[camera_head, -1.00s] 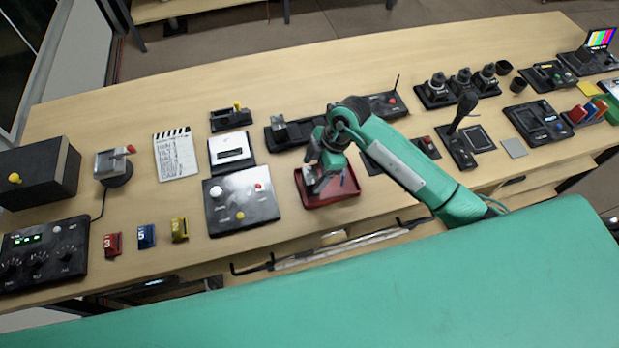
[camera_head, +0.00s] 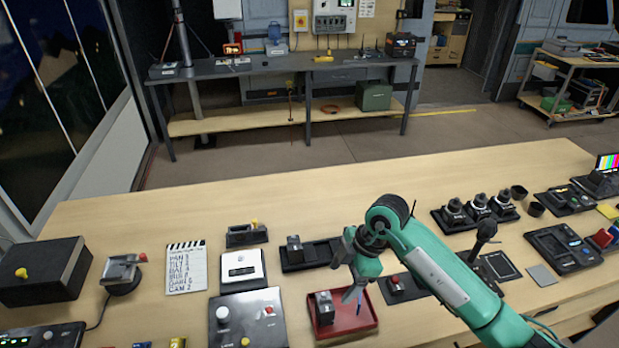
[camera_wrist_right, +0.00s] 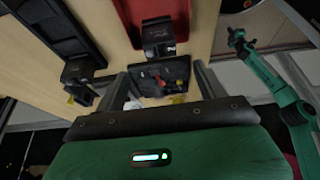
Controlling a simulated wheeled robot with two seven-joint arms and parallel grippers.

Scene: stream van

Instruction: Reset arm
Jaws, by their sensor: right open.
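My right gripper (camera_head: 352,293) points down over the right part of a shallow red tray (camera_head: 368,326). It is open, with nothing seen between its fingers. A small grey-and-black block (camera_head: 325,308) stands in the left part of the tray, apart from the fingers. In the right wrist view my right gripper's two fingers (camera_wrist_right: 158,88) are spread, with the block (camera_wrist_right: 158,35) and the red tray (camera_wrist_right: 128,12) beyond them. A green arm link of mine shows at the right of that view. My left gripper cannot be made out and is absent from the head view.
A black two-slot holder (camera_head: 308,254) lies behind the tray. A white-topped device (camera_head: 243,267) and a button panel (camera_head: 248,318) are to its left. The table's back strip (camera_head: 300,205) is clear.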

